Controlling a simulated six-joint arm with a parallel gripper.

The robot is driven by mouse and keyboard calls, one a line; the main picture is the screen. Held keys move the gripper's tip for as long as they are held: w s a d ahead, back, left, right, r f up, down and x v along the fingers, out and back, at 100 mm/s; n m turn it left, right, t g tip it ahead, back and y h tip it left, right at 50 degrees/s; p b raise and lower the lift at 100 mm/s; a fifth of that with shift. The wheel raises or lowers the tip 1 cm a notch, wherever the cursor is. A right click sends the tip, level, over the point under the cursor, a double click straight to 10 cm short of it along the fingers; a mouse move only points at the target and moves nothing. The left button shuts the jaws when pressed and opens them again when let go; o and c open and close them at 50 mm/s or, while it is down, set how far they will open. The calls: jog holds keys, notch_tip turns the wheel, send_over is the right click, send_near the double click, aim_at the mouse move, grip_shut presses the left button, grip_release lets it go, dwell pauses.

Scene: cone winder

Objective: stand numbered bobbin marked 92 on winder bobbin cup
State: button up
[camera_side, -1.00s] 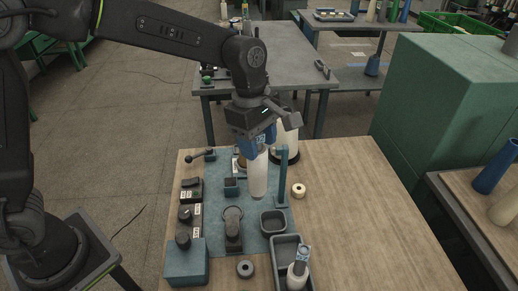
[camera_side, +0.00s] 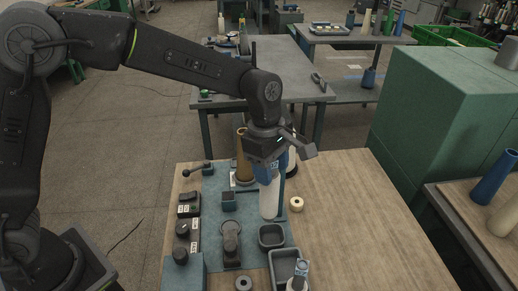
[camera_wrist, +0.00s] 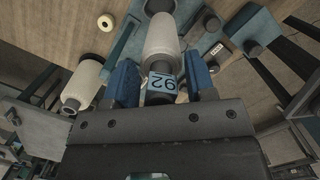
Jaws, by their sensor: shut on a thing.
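My gripper (camera_side: 267,178) is shut on the upper end of the bobbin marked 92. The bobbin (camera_side: 269,200) carries white yarn and hangs about upright over the blue mat, beside the blue post. In the wrist view, its label 92 (camera_wrist: 162,84) shows between my two blue fingers (camera_wrist: 161,88), with the yarn beyond. A square grey open cup (camera_side: 271,236) stands on the mat in front of the bobbin. A small dark square block (camera_side: 228,200) is left of it. I cannot tell which is the winder bobbin cup, or whether the bobbin's lower end touches anything.
A brown cone (camera_side: 243,158) stands behind, left of my gripper. A white cone (camera_wrist: 82,83) is close to my left finger in the wrist view. A grey tray (camera_side: 275,270) holds another tagged bobbin in front. The wooden table (camera_side: 350,225) is clear on the right.

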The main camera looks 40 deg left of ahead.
aim_at(274, 203)
jog(key=f, duration=0.2)
jog(key=shift+w+d+f, duration=0.35)
jog(key=shift+d, duration=0.05)
jog(key=shift+f, duration=1.8)
jog(key=shift+f, duration=1.35)
jog(key=shift+f, duration=0.75)
jog(key=shift+f, duration=0.4)
